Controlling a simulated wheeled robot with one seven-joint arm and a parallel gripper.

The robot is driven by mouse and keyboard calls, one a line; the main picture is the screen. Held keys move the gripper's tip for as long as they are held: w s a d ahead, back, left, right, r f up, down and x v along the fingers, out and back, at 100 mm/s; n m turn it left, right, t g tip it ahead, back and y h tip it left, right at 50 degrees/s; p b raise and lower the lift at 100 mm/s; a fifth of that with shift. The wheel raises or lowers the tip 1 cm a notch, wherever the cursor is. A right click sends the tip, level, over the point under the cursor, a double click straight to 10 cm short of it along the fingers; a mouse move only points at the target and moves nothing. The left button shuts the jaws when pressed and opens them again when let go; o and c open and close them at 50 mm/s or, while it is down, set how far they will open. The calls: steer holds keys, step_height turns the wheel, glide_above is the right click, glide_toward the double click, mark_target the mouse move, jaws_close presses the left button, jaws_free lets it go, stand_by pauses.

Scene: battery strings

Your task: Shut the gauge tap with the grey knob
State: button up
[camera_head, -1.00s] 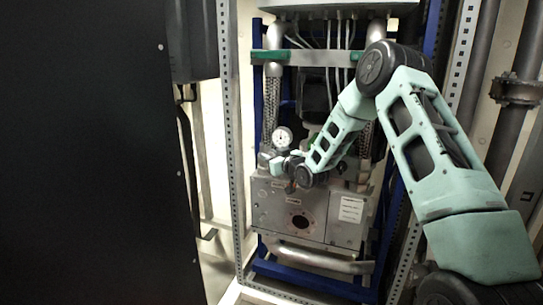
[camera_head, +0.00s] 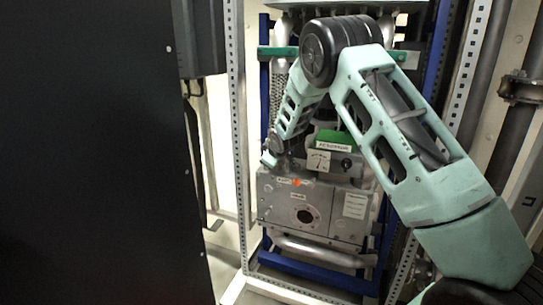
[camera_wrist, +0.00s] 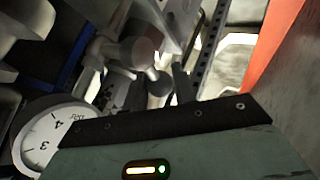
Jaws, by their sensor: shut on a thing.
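My gripper (camera_head: 268,158) is at the left end of the grey machine's top, low and left of my bent arm. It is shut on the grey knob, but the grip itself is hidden. In the wrist view, my teal gripper body with its black edge strip fills the bottom. The round white gauge (camera_wrist: 48,140) shows at the lower left there, its dial partly cut off by my gripper body. A rounded grey fitting (camera_wrist: 140,52) shows above the strip. The tap's angle cannot be told.
The grey machine (camera_head: 268,205) stands in a perforated metal frame (camera_head: 236,130) with blue posts. A green label (camera_head: 333,138) and a small square meter (camera_head: 318,161) are right of my forearm. A large black panel (camera_head: 90,150) fills the left. Pipes (camera_head: 519,90) run at the right.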

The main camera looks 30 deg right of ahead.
steer(key=shift+f+n+g+h, duration=0.4)
steer(key=shift+g, duration=0.4)
steer(key=shift+f, duration=0.1)
steer(key=o, duration=0.9)
steer(key=shift+o, duration=0.2)
steer(key=b+v, duration=0.1)
steer(key=v, duration=1.6)
steer(key=shift+a+r, duration=0.2)
steer(key=shift+a, duration=0.05)
